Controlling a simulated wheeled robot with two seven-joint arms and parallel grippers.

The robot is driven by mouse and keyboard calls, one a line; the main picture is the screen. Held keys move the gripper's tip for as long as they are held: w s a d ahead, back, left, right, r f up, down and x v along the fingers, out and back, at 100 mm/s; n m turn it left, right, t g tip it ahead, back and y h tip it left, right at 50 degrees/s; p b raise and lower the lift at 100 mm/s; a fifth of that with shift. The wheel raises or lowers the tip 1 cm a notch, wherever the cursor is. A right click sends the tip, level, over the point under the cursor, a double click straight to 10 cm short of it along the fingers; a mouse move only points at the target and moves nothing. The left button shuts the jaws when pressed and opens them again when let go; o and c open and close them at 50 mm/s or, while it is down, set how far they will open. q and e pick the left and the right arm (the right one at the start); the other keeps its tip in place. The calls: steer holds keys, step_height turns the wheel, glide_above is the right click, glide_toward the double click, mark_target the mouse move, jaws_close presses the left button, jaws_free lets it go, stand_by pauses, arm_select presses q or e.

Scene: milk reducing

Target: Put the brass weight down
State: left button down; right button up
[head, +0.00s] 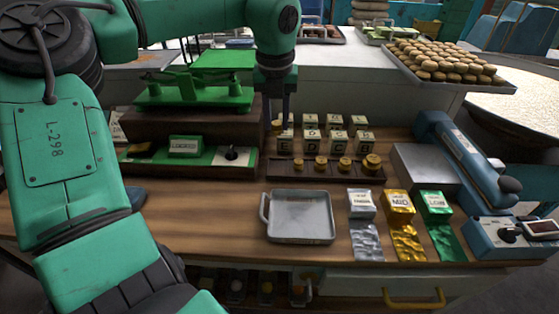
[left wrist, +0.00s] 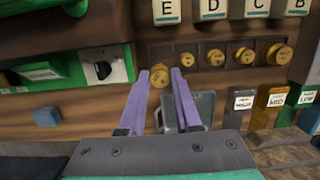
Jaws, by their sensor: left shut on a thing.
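My left gripper (head: 276,112) points down over the back of the wooden bench, shut on a small brass weight (head: 277,126). The left wrist view shows the purple fingers (left wrist: 168,74) with the round brass weight (left wrist: 159,78) at their tips. The dark weight rack (head: 325,174) is below and slightly right of the gripper. Several brass weights (head: 345,163) sit in it in a row, and its left end looks bare. In the head view the fingers partly hide the held weight. My right gripper is not in view.
Lettered blocks (head: 310,133) stand behind the rack. A green balance (head: 190,92) is at left, close to the gripper. A grey tray (head: 300,218) and silver, gold and green packets (head: 398,205) lie in front. A blue machine (head: 465,165) stands at right.

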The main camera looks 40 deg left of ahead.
mark_target(278, 167)
arm_select(q)
steer(key=f, duration=0.5)
steer(key=f+p, duration=0.1)
steer(key=f, duration=0.4)
steer(key=shift+s+d+f, duration=0.15)
steer(key=shift+d+f, duration=0.05)
steer(key=shift+f, duration=0.35)
steer(key=c, duration=0.6)
jaws_free()
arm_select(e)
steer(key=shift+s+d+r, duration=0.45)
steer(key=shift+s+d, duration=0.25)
arm_select(q)
steer(key=shift+r, duration=0.1)
steer(key=shift+r, duration=0.65)
step_height(278, 167, up, 11)
steer(key=s+d+b, duration=0.1)
steer(key=shift+s, duration=0.2)
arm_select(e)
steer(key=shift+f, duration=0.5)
